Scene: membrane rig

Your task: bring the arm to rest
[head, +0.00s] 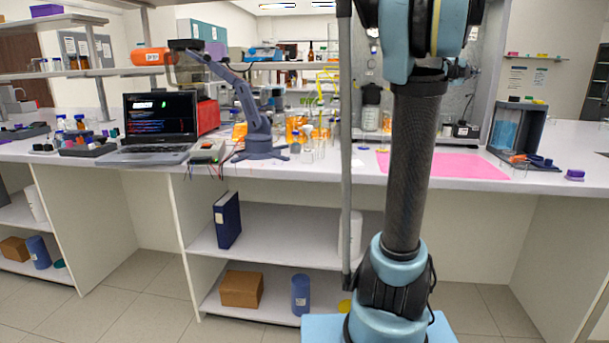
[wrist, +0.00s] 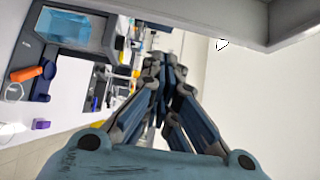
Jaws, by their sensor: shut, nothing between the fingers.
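My gripper (wrist: 165,68) shows in the wrist view with its blue and black fingers drawn together at the tips. They are shut and hold nothing. My arm rises in the head view from a light blue base joint, through a black upright link, to a blue joint at the top edge. The arm stands in front of the white lab bench (head: 290,170). In the head view the gripper is mostly hidden behind the arm or out of frame.
A pink mat (head: 465,166) lies on the bench behind my arm. A dark open-fronted box (head: 533,127) stands to its right, also seen in the wrist view (wrist: 72,32). A laptop (head: 160,127), a small desktop robot arm (head: 257,125) and glassware stand left. A grey pole (head: 346,215) is close by.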

